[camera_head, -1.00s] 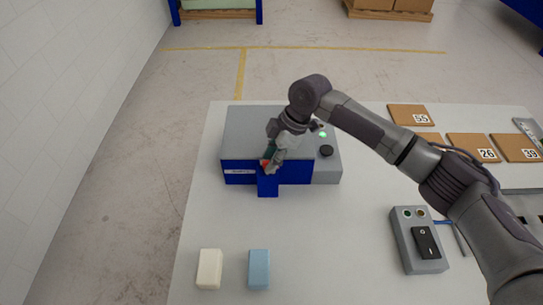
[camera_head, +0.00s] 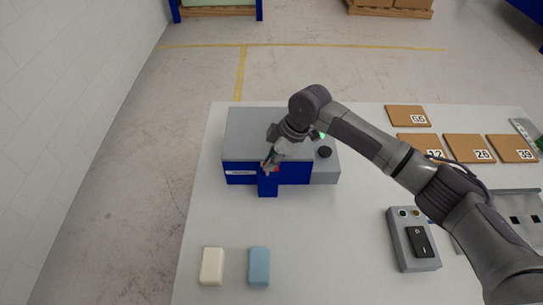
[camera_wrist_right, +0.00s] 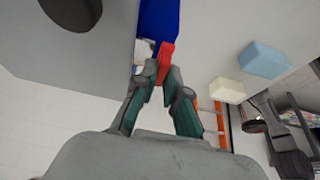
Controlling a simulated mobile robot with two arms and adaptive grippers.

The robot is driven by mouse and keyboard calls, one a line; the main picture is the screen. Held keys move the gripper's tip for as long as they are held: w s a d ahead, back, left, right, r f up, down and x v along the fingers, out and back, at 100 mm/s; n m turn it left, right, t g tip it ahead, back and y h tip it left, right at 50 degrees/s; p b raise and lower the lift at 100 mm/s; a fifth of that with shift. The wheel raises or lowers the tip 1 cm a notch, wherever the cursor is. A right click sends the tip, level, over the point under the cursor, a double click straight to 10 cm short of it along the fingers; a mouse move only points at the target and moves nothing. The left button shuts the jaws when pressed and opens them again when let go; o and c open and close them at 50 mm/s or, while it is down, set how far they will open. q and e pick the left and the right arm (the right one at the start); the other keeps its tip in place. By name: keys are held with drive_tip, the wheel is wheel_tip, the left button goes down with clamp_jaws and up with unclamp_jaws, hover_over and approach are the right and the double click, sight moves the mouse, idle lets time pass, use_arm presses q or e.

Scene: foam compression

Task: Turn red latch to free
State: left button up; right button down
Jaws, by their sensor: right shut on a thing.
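The red latch (camera_wrist_right: 166,54) sits at the front of a grey and blue machine (camera_head: 265,125). In the head view only a little of the latch (camera_head: 265,165) shows beside my gripper, at the top of the blue front tab (camera_head: 268,187). My right gripper (camera_wrist_right: 160,73) is shut on the red latch, with its two fingers on either side of it. In the head view my right gripper (camera_head: 270,163) reaches down over the machine's front edge. My left gripper is not in view.
A cream block (camera_head: 212,266) and a blue block (camera_head: 260,266) lie at the table's front. A grey switch box (camera_head: 413,240) stands at right. Numbered brown boards (camera_head: 469,148) lie at the back right. The white table (camera_head: 320,235) is clear in front of the machine.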

drive_tip(key=c, duration=1.2)
unclamp_jaws()
drive_tip(key=v, duration=1.2)
